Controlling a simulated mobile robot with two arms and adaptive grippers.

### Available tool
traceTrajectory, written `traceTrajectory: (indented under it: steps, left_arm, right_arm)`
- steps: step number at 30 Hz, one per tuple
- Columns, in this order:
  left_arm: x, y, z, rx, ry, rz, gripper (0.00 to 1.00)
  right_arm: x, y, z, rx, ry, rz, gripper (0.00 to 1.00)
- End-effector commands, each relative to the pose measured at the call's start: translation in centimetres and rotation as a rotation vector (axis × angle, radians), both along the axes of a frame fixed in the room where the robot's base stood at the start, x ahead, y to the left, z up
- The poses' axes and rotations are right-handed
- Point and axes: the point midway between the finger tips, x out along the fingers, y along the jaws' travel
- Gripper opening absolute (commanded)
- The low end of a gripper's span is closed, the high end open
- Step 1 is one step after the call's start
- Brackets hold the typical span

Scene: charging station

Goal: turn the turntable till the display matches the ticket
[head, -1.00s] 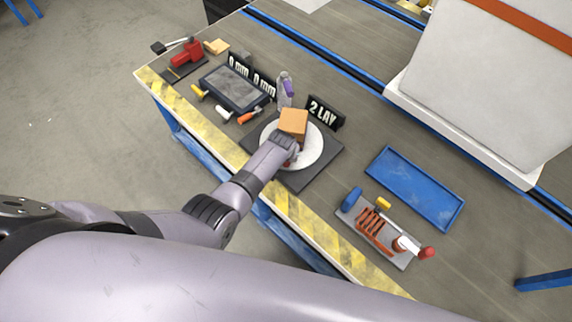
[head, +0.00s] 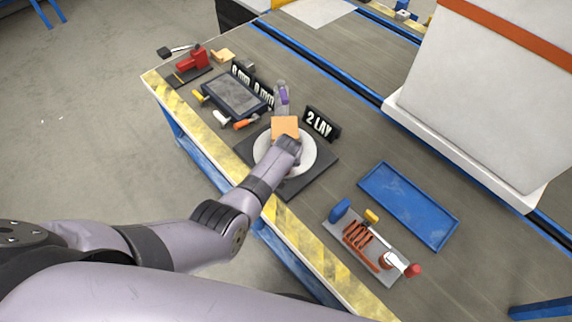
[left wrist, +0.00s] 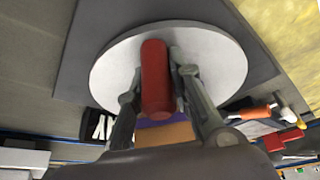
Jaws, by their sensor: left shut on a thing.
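The turntable is a white disc (head: 265,157) on a dark square base (head: 294,186); the disc also shows in the left wrist view (left wrist: 220,62). A red upright handle (left wrist: 155,75) stands on it. My left gripper (head: 289,149) is over the disc, its fingers closed on both sides of the handle in the left wrist view (left wrist: 157,65). An orange-tan block (head: 284,126) sits on the disc just behind the gripper. A black sign (head: 321,122) behind it reads "2 LAY". Two smaller "mm" signs (head: 241,73) (head: 263,94) stand further left; I cannot tell which is display or ticket.
A dark tablet-like panel (head: 233,97) and several small tools lie left of the turntable. A purple-and-grey bottle (head: 281,98) stands close behind it. A blue tray (head: 408,205) and a tool rack (head: 366,245) lie to the right. Yellow-black tape marks the bench's front edge.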

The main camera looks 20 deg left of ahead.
Motion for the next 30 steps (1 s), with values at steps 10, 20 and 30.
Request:
traceTrajectory:
  steps: [10, 20, 30]
  left_arm:
    - [0.06, -0.2, 0.02, -0.007, -0.002, 0.005, 0.0]
    - [0.06, -0.09, 0.02, -0.003, -0.002, 0.003, 0.37]
    - [0.04, -0.01, 0.04, -0.001, -0.001, 0.003, 0.41]
  right_arm:
    - [0.01, 0.39, -0.03, 0.004, 0.0, -0.002, 0.41]
    - [0.01, 0.52, -0.03, 0.006, 0.0, -0.001, 0.41]
    - [0.06, -0.06, -0.03, -0.001, 0.0, 0.001, 0.41]
